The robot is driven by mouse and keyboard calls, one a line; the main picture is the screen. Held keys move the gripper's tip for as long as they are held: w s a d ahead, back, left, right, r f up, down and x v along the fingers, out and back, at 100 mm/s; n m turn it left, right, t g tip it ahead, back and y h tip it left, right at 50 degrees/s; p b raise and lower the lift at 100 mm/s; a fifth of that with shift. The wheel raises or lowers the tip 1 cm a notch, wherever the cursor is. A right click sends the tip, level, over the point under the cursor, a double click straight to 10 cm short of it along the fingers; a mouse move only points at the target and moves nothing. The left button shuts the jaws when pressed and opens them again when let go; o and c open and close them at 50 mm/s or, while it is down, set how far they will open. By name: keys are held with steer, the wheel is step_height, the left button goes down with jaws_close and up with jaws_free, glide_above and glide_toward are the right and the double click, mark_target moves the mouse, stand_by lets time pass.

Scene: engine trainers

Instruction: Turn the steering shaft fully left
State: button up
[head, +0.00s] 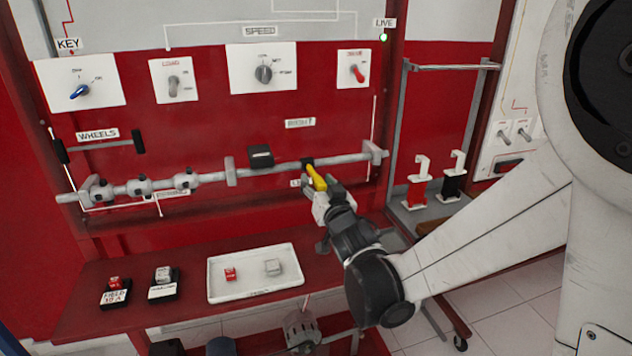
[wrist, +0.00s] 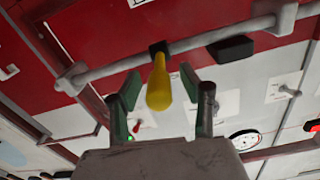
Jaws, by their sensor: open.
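The steering shaft (head: 345,160) is a grey horizontal bar across the red panel, and it also shows in the wrist view (wrist: 115,66). A yellow handle (head: 316,176) sticks out from a black collar on it, tilted downward towards me. A label reading RIGHT (head: 300,123) is above the shaft. Another label (head: 297,183) below is mostly hidden by the handle and gripper. My gripper (head: 320,200) is at the handle's free end. In the wrist view the yellow handle (wrist: 158,88) lies between my open fingers (wrist: 166,92), with gaps visible at both sides; contact cannot be confirmed.
Knob plates (head: 262,72) are above. A white tray (head: 255,291) with small blocks stands on the red bench (head: 85,315) below. Red and black hooked blocks (head: 417,190) stand at right.

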jaws_close()
